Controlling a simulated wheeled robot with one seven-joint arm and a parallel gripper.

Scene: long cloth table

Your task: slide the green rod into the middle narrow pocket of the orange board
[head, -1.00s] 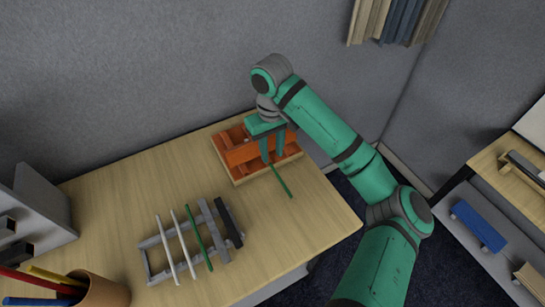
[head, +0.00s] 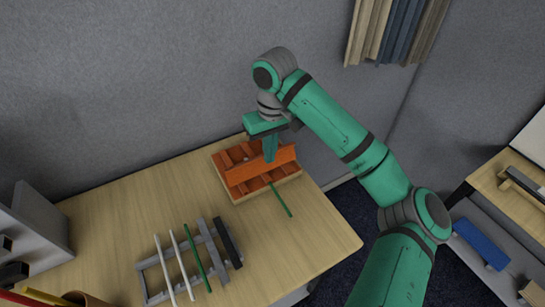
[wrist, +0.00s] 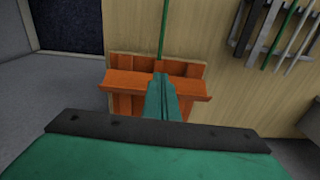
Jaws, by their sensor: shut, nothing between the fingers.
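The orange board (head: 238,190) lies at the table's back edge, with low dividers and a raised crosspiece. It also shows in the wrist view (wrist: 190,90). A thin green rod (head: 281,200) sticks out of its front side onto the table; in the wrist view the rod (wrist: 163,30) leaves the board near the middle of that side. Its inner end is hidden by the crosspiece and fingers, so I cannot tell which pocket holds it. My gripper (head: 270,158) is shut and empty above the board, its fingers (wrist: 160,85) together over the crosspiece, in line with the rod.
A grey rack (head: 150,263) at the table's front holds white rods (head: 182,262), another green rod (head: 196,258) and a dark bar (head: 228,241). A pen cup (head: 90,299) and a grey organiser (head: 35,225) stand at left. Table between rack and board is clear.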

